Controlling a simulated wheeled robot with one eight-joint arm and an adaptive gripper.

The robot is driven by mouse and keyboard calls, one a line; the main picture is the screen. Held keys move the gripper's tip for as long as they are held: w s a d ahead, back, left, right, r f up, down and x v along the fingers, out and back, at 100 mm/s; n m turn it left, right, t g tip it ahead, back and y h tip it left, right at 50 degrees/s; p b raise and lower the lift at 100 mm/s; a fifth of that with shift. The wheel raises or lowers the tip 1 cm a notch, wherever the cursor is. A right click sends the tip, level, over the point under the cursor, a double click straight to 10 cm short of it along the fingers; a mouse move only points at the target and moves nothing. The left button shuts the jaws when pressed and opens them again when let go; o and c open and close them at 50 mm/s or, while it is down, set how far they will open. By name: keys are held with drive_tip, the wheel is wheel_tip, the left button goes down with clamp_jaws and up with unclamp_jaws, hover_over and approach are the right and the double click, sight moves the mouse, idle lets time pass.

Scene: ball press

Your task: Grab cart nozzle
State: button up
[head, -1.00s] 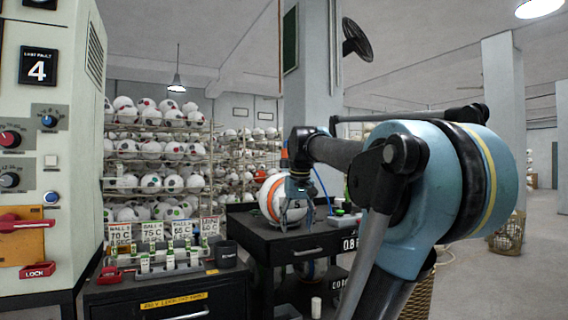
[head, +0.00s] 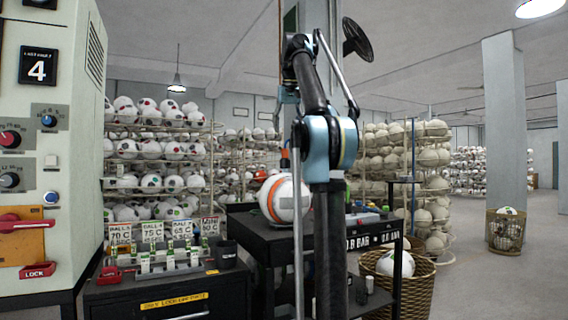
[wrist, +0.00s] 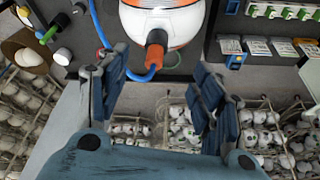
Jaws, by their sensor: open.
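The nozzle (wrist: 156,40) has an orange body and a dark end, with a blue hose running beside it. In the wrist view it shows at the top middle, in front of the white and orange ball (wrist: 172,22). The ball also shows on the black cart in the head view (head: 281,199). My gripper (wrist: 160,65) is open and empty, its blue-padded fingers spread below the nozzle in the picture, apart from it. In the head view my gripper (head: 287,112) hangs above the ball.
The black cart (head: 262,232) stands at centre, partly behind my arm. A dark cabinet (head: 172,290) with price-like cards and small bottles stands left of it. A wicker basket (head: 415,285) is right of the cart. Ball racks stand behind.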

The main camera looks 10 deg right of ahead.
sight(284, 159)
drive_tip(key=shift+w+r, duration=0.45)
drive_tip(key=shift+r, duration=0.2)
drive_tip(key=shift+w+r, duration=0.45)
drive_tip(key=shift+r, duration=0.2)
drive_tip(key=shift+x, duration=8.6)
drive_tip(key=shift+d, duration=0.1)
drive_tip(key=shift+c, duration=0.5)
drive_tip(key=c, duration=1.2)
drive_tip(key=shift+r, duration=0.15)
drive_tip(key=shift+c, duration=0.2)
